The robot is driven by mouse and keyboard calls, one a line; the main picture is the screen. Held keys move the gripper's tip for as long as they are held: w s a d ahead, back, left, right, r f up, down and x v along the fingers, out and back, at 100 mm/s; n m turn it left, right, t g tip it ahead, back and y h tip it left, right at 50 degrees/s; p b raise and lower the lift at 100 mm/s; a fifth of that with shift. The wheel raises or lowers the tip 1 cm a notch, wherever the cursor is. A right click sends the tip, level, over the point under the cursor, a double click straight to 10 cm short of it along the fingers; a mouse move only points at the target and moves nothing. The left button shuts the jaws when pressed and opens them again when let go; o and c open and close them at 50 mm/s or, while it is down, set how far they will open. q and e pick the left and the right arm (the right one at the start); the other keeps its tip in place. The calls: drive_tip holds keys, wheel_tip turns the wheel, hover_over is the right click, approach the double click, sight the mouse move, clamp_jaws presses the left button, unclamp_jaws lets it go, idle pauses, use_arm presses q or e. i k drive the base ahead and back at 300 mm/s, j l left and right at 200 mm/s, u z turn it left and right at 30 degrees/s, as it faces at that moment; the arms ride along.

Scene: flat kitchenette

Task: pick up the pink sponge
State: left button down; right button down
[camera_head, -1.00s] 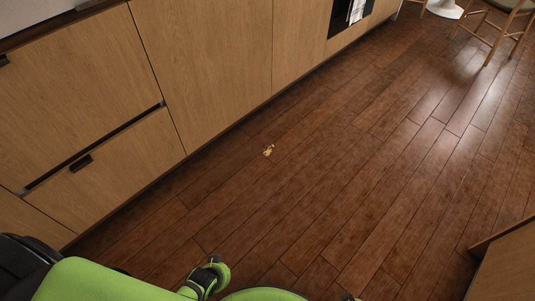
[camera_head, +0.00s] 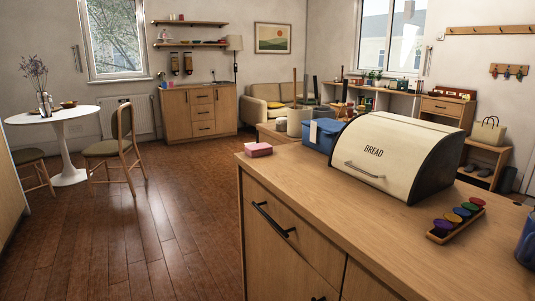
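A cream bread box (camera_head: 385,152) marked BREAD, a blue box (camera_head: 321,135) and a tray of coloured pots (camera_head: 456,221) stand on the counter. A blue mug (camera_head: 527,245) is at the right edge. The floor (camera_head: 150,235) left of the counter is clear. A round table (camera_head: 55,117) and chairs stand beyond.

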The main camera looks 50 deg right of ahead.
sight(254, 150)
drive_tip(key=z, duration=1.6)
